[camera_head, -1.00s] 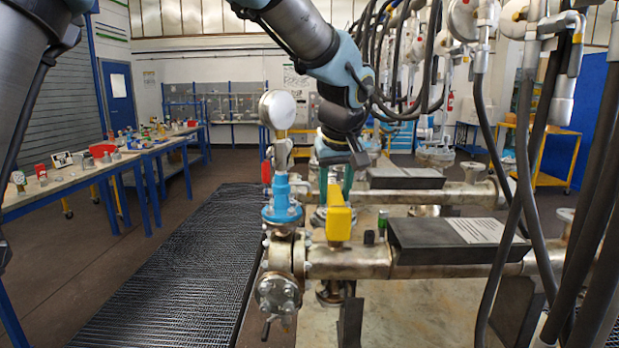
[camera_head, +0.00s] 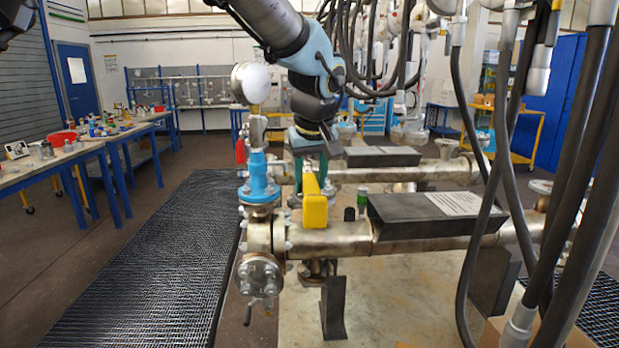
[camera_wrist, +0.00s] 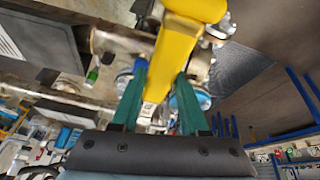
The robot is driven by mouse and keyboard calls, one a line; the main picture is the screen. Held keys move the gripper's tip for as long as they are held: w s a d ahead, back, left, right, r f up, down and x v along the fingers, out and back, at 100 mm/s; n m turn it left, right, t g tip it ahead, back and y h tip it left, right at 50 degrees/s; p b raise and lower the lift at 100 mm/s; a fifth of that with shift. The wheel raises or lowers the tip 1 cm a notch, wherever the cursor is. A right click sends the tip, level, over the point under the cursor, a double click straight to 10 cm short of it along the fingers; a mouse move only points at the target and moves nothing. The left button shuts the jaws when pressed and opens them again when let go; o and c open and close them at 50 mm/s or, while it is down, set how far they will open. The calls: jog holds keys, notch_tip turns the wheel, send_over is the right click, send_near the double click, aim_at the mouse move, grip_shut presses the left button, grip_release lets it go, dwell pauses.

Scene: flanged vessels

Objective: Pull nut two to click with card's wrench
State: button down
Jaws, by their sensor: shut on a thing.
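A yellow wrench-like tool (camera_head: 315,206) sits at the near pipe, just right of the flange joint. My gripper (camera_wrist: 160,95) has green fingers shut on its yellow body, one on each side. In the wrist view the yellow tool (camera_wrist: 170,60) runs up from between the fingers to the top edge. In the head view my gripper (camera_head: 322,168) is behind the tool and partly covered by it. A bolted flange (camera_head: 260,272) with several nuts faces the front left. I cannot tell which nut is nut two, or see the tool's contact with a nut.
A blue valve (camera_head: 259,178) with a white-faced gauge (camera_head: 250,82) stands left of the tool. A black sloped board (camera_head: 400,214) with a label (camera_head: 462,203), too small to read, is right. Black hoses (camera_head: 580,190) hang at the right. Floor grating (camera_head: 140,270) lies clear at left.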

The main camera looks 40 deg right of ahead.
jog(key=shift+d+r, duration=0.1)
jog(key=shift+r, duration=0.05)
jog(key=shift+s+f, duration=0.1)
jog(key=shift+f, duration=0.15)
jog(key=shift+f+b, duration=0.8)
jog(key=shift+f, duration=0.3)
